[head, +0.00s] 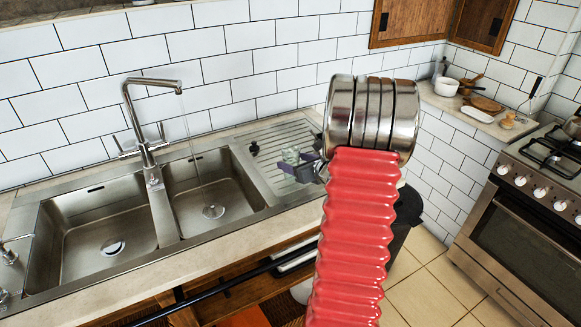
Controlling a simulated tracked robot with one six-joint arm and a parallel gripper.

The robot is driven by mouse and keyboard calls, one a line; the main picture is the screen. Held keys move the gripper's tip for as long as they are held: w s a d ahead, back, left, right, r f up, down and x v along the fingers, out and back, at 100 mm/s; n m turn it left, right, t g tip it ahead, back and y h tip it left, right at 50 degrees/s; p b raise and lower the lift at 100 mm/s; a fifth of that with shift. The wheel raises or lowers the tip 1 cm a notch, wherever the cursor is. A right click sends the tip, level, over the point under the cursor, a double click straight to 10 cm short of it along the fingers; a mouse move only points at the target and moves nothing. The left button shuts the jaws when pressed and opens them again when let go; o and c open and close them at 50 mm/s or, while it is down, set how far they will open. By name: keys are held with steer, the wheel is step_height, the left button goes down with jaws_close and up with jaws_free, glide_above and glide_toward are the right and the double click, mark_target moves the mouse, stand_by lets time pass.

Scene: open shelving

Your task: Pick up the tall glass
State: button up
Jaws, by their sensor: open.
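A small clear object (291,155), which looks like the glass, shows over the ribbed drainboard right of the sink. It is too small to tell its full shape or whether it stands upright. My gripper (300,166) is right at it, partly hidden behind my red arm and its metal rings. The gripper is open. I cannot tell whether its fingers are around the glass or only beside it.
A double steel sink (105,225) with a tall tap (150,115) and running water is at left. A small dark item (254,149) is on the drainboard (285,140). A stove (530,190) stands at right; a dark bin (405,220) is behind my arm.

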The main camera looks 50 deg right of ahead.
steer(key=shift+x, duration=1.45)
steer(key=shift+c, duration=0.3)
steer(key=c, duration=1.2)
